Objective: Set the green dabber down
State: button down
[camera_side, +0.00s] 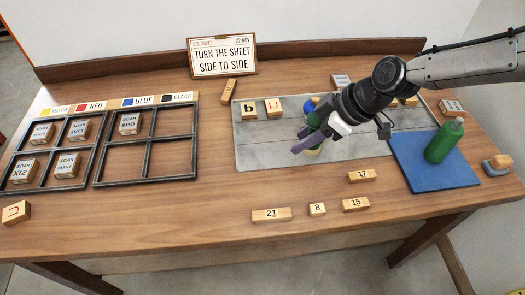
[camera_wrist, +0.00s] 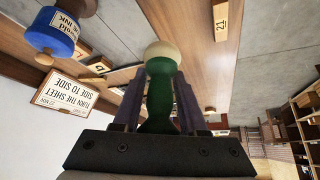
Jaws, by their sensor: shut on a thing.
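The green dabber (camera_wrist: 158,95) has a green handle and a round cream head (camera_wrist: 161,55). In the wrist view it stands between the purple fingers of my gripper (camera_wrist: 157,92), which is shut on its green handle. In the side view my gripper (camera_side: 308,138) is over the middle of the grey metal plate (camera_side: 262,150), and its fingers and wrist hide much of the dabber. I cannot tell whether the cream head touches the plate.
A blue ink pot (camera_wrist: 56,32) stands close by, partly hidden in the side view. A blue mat (camera_side: 408,165) holds a green bottle (camera_side: 444,141). Numbered wooden blocks (camera_side: 271,215) lie in front. Black-framed trays (camera_side: 147,150) with blocks are left; a sign (camera_side: 222,56) stands behind.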

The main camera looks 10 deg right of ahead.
jog(key=w+a+f, duration=0.2)
jog(key=w+f, duration=0.1)
jog(key=w+a+f, duration=0.3)
jog(key=w, duration=0.1)
jog(key=w+a+f, duration=0.3)
jog(key=shift+w+a+f, duration=0.2)
jog(key=shift+w+f, duration=0.1)
jog(key=shift+w+a+f, duration=0.1)
jog(key=shift+f, duration=1.55)
jog(key=shift+f, duration=0.2)
jog(key=shift+c, duration=2.2)
grip_release()
